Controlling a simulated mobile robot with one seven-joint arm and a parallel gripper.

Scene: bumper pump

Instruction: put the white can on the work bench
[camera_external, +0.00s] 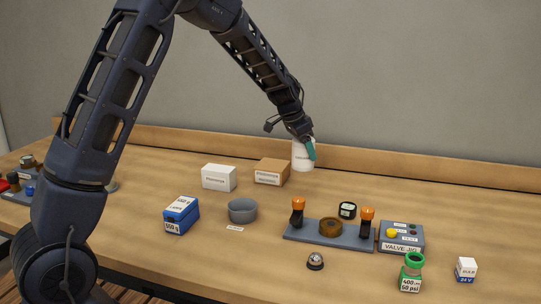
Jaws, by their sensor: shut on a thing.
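The white can (301,159) is at the back of the work bench (351,193), to the right of a brown box. My gripper (310,150) is at the can's upper part, shut on it, with a teal piece showing at its right side. The can looks upright. Whether its bottom touches the bench or hangs just above it, I cannot tell. My gripper partly hides the can's top.
A brown box (272,170) and a white box (218,177) stand just left of the can. In front are a blue box (181,214), a grey bowl (242,211), a fixture with orange-topped clamps (330,235) and a valve jig panel (401,238). Bench right of the can is clear.

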